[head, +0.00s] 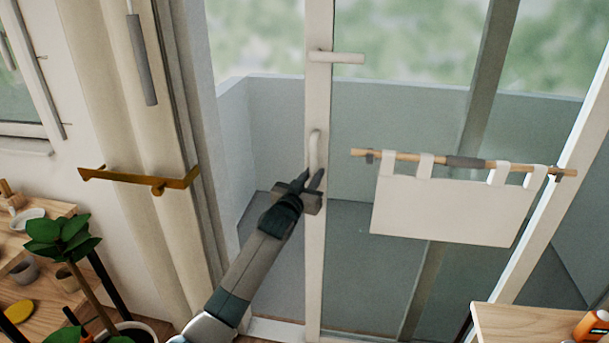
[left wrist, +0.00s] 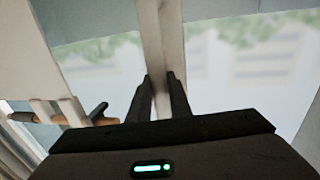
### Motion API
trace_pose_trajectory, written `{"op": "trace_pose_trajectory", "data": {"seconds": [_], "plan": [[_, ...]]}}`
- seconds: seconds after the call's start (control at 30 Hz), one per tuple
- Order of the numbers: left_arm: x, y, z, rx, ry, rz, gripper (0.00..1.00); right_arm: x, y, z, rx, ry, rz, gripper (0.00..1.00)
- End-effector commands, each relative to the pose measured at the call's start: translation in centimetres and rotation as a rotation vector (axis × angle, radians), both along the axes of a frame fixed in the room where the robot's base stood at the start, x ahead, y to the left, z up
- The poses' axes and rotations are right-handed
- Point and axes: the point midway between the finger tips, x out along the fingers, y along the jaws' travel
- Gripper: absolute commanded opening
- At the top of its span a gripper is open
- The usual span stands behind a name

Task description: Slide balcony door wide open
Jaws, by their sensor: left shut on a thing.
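The balcony door is a glass panel with a pale upright stile (head: 317,90). A light bar handle (head: 314,148) stands on the stile. My left gripper (head: 309,181) is at the handle's lower part, shut on it. In the left wrist view, the fingers of my left gripper (left wrist: 158,84) point up along the door stile (left wrist: 161,35), one on each side of a pale strip. The exact contact is hard to see there. To the left of the stile the balcony shows clearer than through the tinted glass (head: 395,115) on the right. My right gripper is not in view.
A white cloth hanging (head: 455,208) on a wooden rod is in front of the glass on the right. A beige curtain (head: 115,90) with a brass holdback (head: 150,181) is at left. A potted plant (head: 62,238) and wooden shelves are lower left; a wooden tabletop (head: 520,325) is lower right.

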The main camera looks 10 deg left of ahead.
Motion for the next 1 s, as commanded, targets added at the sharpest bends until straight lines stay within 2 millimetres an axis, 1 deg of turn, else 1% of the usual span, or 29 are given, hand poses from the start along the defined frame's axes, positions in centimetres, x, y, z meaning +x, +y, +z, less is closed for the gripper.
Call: {"op": "trace_pose_trajectory", "data": {"seconds": [0.03,0.2,0.23,0.3,0.77,0.87,1.0], "plan": [[0.1,0.7,-0.1,0.005,0.002,0.009,0.0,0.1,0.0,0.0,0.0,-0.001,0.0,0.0],[0.2,0.8,-0.1,0.005,0.002,0.01,0.0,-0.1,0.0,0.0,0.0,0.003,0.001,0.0],[0.2,0.8,-0.1,0.005,0.002,0.01,0.2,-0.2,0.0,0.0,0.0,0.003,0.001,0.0],[0.1,0.7,-0.1,0.005,0.002,0.009,0.36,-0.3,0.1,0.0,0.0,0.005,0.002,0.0],[-0.2,0.6,-0.1,0.002,0.001,0.006,0.36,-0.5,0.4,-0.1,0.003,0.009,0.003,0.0],[-0.7,0.7,0.0,0.002,0.0,0.006,0.36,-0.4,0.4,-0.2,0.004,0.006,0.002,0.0],[-1.9,1.0,-0.2,0.002,0.001,0.006,0.36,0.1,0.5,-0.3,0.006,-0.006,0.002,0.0]]}}
